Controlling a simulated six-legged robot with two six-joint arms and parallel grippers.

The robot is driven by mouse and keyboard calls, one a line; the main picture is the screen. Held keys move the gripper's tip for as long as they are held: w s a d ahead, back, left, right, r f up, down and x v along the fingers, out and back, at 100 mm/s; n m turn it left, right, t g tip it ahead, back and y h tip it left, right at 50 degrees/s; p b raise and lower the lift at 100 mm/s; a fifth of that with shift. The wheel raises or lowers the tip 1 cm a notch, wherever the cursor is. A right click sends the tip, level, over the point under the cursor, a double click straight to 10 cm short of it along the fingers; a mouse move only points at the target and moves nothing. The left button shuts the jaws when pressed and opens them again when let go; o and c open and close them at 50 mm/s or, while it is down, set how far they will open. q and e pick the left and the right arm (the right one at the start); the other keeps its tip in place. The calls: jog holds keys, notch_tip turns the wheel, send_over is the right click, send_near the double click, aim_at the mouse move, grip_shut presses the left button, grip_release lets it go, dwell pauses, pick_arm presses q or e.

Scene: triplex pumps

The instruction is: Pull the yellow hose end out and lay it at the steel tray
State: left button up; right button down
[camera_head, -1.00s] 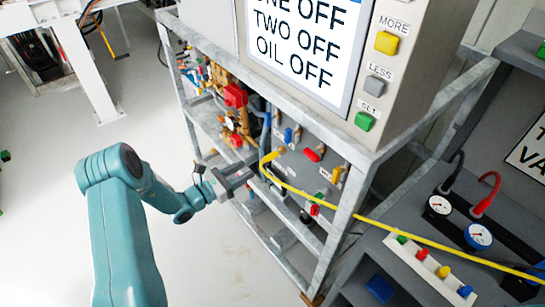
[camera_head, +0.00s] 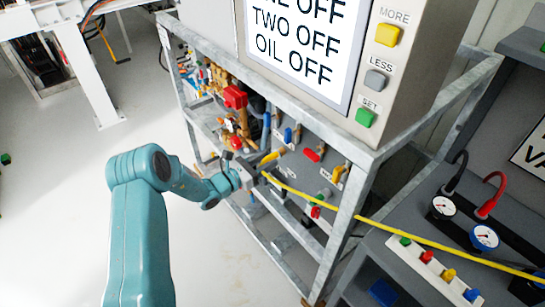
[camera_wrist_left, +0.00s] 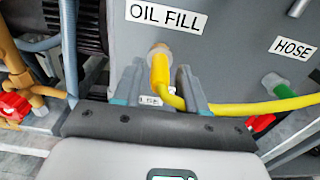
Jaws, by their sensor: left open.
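The yellow hose (camera_head: 330,203) has its end on a fitting in the grey panel, below the OIL FILL label. In the left wrist view the hose end (camera_wrist_left: 160,68) points at the panel, and the hose bends down and away to the right. My left gripper (camera_head: 258,170) is at the hose end in the head view. In the left wrist view its two fingers (camera_wrist_left: 160,88) stand open, one on each side of the hose end. I cannot tell whether they touch it. My right gripper is not in view. I cannot make out a steel tray.
The galvanised frame (camera_head: 352,215) has a post right of the panel. Red (camera_head: 312,155) and other coloured handles stick out near the hose. A green fitting (camera_wrist_left: 272,82) sits under the HOSE label. A bench with gauges (camera_head: 485,237) stands at right, with the hose across it.

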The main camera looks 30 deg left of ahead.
pick_arm(q)
grip_shut()
jog(key=shift+s+a, duration=0.1)
jog(key=p+v, duration=0.1)
jog(key=v, duration=0.6)
dwell(1.5)
jog(key=shift+s, duration=0.1)
